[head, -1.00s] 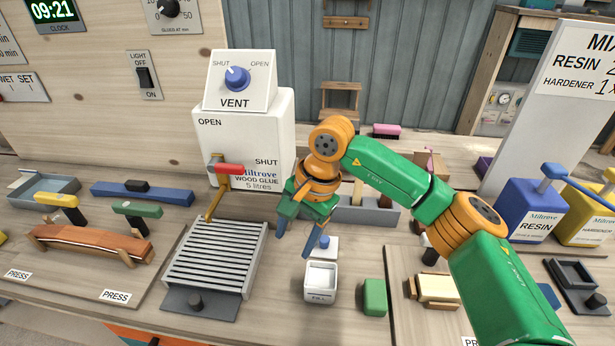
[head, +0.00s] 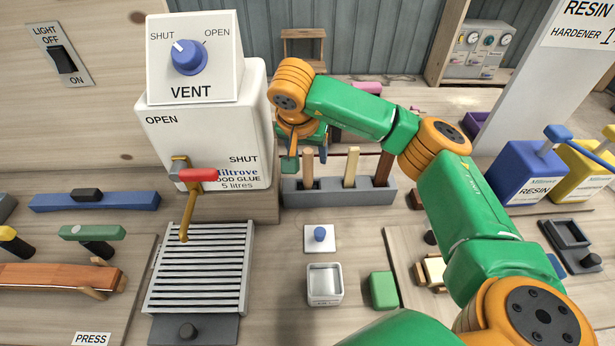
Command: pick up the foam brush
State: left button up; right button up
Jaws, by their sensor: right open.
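A grey rack (head: 340,196) stands behind the white pot, with several handles upright in it: a tan handle (head: 307,172), a pale yellow handle (head: 351,168) and a brown handle (head: 384,170). The tool heads are hidden inside the rack, so I cannot tell which one is the foam brush. My right gripper (head: 306,158) is open and points down at the rack's left end, its fingers on either side of the tan handle in the picture. I cannot tell whether it touches the handle. My left gripper is not in view.
The white glue tank (head: 205,130) with its red-handled tap (head: 197,175) stands close left of the gripper. In front are a slatted grate (head: 202,268), a small white pot (head: 324,285), a blue-knobbed lid (head: 319,238) and a green block (head: 384,290).

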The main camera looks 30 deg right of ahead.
jog(key=shift+w+d+f, duration=0.1)
jog(key=shift+w+f, duration=0.1)
jog(key=shift+f, duration=0.1)
jog(key=shift+s, duration=0.1)
grip_shut()
jog(key=shift+r, duration=0.15)
